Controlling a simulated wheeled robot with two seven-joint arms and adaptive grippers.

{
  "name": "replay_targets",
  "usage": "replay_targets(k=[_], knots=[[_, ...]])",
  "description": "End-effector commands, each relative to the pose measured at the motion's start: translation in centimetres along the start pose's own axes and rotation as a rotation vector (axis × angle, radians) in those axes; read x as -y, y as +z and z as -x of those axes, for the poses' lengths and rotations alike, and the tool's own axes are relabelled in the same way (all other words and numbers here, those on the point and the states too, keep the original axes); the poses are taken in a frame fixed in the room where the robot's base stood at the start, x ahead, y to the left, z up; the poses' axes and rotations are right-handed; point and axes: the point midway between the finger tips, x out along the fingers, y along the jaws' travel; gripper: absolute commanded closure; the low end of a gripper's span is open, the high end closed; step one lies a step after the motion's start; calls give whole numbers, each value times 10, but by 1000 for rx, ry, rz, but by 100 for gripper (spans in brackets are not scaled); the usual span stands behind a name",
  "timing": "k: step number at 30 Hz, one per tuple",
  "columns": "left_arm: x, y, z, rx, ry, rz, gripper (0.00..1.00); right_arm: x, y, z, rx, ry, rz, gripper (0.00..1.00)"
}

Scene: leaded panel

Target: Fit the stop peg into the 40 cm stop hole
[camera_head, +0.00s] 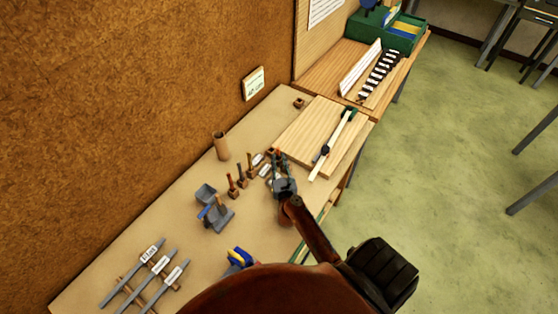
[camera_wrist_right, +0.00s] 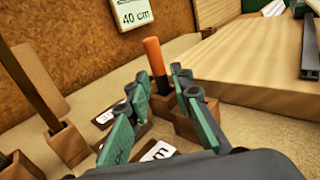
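An orange-topped peg (camera_wrist_right: 156,60) stands upright in a small wooden block (camera_wrist_right: 185,125) in the right wrist view; I take it as the stop peg. My right gripper (camera_wrist_right: 158,100) is open, its two teal fingers on either side of the peg's line of view. I cannot tell whether they touch it. In the head view the right gripper (camera_head: 280,160) is low over the bench beside the wooden board (camera_head: 306,128). No stop hole can be made out. My left gripper is not in view.
Other pegs in blocks (camera_head: 233,187) stand left of the right gripper. A wall card reads 40 cm (camera_wrist_right: 131,11). A long bar with a black slider (camera_head: 326,150) lies on the board. A brown cylinder (camera_head: 220,146) and grey holder (camera_head: 215,215) stand on the bench.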

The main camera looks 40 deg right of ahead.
Motion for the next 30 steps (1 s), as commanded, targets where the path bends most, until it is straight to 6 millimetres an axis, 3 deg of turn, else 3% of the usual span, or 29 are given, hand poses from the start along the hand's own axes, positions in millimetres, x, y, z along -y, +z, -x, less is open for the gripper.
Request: replay_targets(k=[4,16,30], knots=[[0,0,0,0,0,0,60,0,0,0,0,0,0,68],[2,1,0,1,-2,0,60,0,-2,10,-2,0,0,68],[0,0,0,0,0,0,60,1,-1,100,-3,-2,-1,68]])
